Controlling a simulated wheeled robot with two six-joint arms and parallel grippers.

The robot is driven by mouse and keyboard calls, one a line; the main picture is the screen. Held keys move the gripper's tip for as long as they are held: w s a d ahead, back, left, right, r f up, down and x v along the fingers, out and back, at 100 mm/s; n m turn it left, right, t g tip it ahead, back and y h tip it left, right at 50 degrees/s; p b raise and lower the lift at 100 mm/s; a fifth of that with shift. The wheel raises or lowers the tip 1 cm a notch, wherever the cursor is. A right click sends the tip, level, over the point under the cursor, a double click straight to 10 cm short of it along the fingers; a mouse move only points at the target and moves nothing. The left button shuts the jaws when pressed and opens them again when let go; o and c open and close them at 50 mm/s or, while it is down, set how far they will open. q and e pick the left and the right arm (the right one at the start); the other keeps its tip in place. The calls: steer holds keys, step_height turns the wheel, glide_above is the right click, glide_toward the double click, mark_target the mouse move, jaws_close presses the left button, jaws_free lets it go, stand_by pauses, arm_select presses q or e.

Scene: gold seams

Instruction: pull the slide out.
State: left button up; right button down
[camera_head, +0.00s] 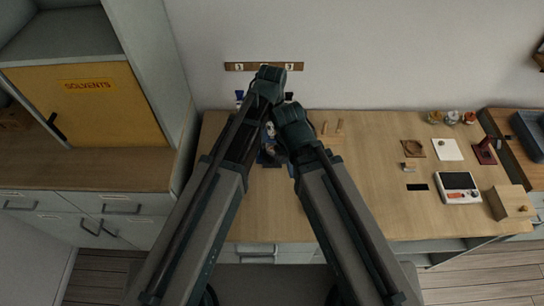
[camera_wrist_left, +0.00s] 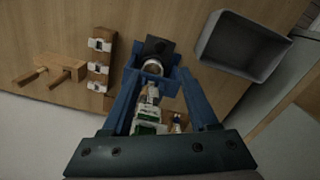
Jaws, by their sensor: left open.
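My left gripper (camera_wrist_left: 160,80) is open in the left wrist view, its two blue fingers spread to either side of a device. Between and beyond them are a white round part (camera_wrist_left: 152,67), a black plate (camera_wrist_left: 157,46) and white and green parts (camera_wrist_left: 148,120). I cannot tell which of these is the slide, or whether a finger touches anything. In the head view my crossing arms hide most of this spot; only bits of the blue and dark device (camera_head: 270,160) show between them. My right gripper is hidden behind its arm.
In the left wrist view a grey bin (camera_wrist_left: 240,47), a wooden rack with white pieces (camera_wrist_left: 100,62) and a pegged wooden block (camera_wrist_left: 62,68) are nearby. In the head view the bench (camera_head: 375,155) has free room to the right, before a white instrument (camera_head: 458,187) and a wooden box (camera_head: 510,203).

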mark_target(272, 159)
arm_select(q)
step_height(272, 159, down, 14)
steer(key=b, duration=1.3)
steer(key=shift+r+b, duration=0.1)
steer(key=shift+b, duration=0.2)
arm_select(e)
step_height(272, 159, down, 14)
steer(key=shift+r, duration=0.1)
arm_select(q)
steer(key=shift+c, duration=0.3)
arm_select(e)
steer(key=shift+r, duration=0.1)
arm_select(q)
jaws_close()
